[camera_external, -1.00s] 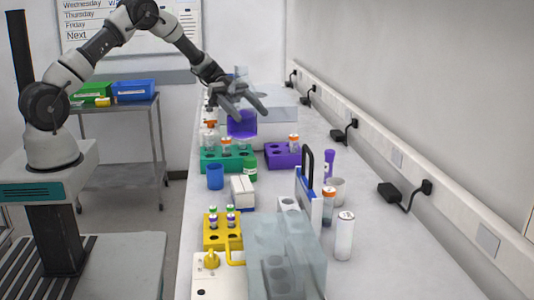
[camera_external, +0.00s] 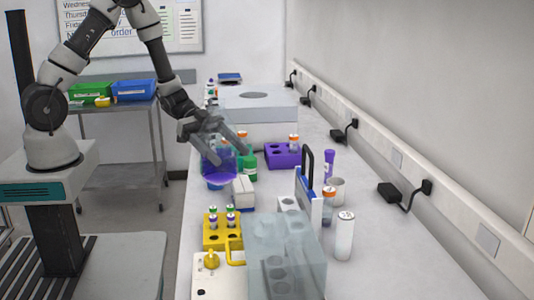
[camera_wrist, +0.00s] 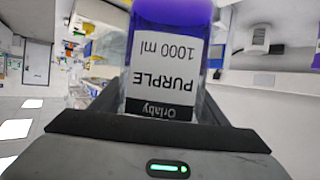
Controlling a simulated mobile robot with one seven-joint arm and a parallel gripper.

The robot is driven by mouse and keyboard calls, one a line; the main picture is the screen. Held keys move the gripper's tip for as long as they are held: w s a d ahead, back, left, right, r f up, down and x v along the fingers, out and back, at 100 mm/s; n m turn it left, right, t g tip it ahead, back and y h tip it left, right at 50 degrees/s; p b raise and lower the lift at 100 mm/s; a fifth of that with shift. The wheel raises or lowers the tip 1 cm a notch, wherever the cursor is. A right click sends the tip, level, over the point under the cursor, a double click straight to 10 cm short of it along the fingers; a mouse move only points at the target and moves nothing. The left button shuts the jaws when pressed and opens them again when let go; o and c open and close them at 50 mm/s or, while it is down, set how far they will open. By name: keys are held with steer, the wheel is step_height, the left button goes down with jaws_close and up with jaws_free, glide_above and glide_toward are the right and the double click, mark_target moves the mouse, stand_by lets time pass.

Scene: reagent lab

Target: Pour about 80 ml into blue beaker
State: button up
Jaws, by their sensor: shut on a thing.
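My gripper (camera_external: 218,143) is shut on a clear vessel with purple liquid (camera_external: 218,176), held over the left edge of the bench. In the wrist view the vessel (camera_wrist: 168,60) fills the middle, its white label reading "PURPLE 1000 ml" upside down, with purple liquid at the top of the picture. The blue beaker (camera_external: 214,187) is mostly hidden behind or below the held vessel. I cannot tell how far apart they are, nor whether any liquid is flowing.
A purple rack (camera_external: 283,156), yellow rack (camera_external: 217,240) and black-handled holder (camera_external: 308,185) are nearby. Clear bench lies at the front right (camera_external: 400,260).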

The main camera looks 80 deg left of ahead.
mark_target(228, 135)
step_height(228, 135, up, 5)
steer(key=shift+f, duration=0.1)
steer(key=s+a+n+t+y+b, duration=0.2)
steer(key=s+a+n+y+b, duration=0.1)
steer(key=a, duration=0.6)
steer(key=s+a+n+t+y+b, duration=0.1)
steer(key=s+a+n+y+b, duration=0.25)
steer(key=a, duration=0.45)
steer(key=s+a+n+t+y+b, duration=0.2)
steer(key=s+a+n+y+b, duration=0.1)
steer(key=a, duration=0.6)
step_height(228, 135, down, 10)
steer(key=shift+w+d+f+m, duration=0.15)
steer(key=shift+w+f+m, duration=0.1)
steer(key=shift+m, duration=0.1)
steer(key=shift+h, duration=0.25)
